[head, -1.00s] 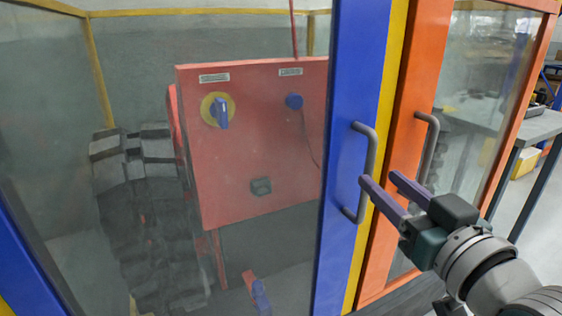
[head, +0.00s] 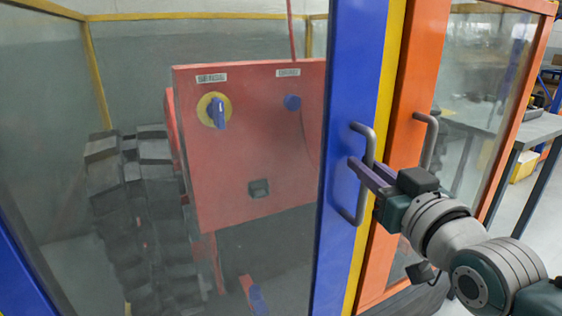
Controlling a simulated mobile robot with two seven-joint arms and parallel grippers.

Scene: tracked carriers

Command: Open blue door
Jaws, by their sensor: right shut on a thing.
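The blue door (head: 350,95) has a blue frame around a large glass pane. It stands upright beside a yellow post and looks closed. Its grey bar handle (head: 358,213) is vertical, on the frame's right part. My right gripper (head: 363,168) comes in from the right, and its purple fingers are shut on the handle at about mid-height. The fingers partly hide the middle of the handle. My left gripper is not in view.
An orange door (head: 408,95) with its own grey handle (head: 430,143) stands right of the yellow post (head: 388,75). Behind the blue door's glass are a red panel (head: 245,160) and dark tracked parts. A grey table (head: 535,130) stands at the right.

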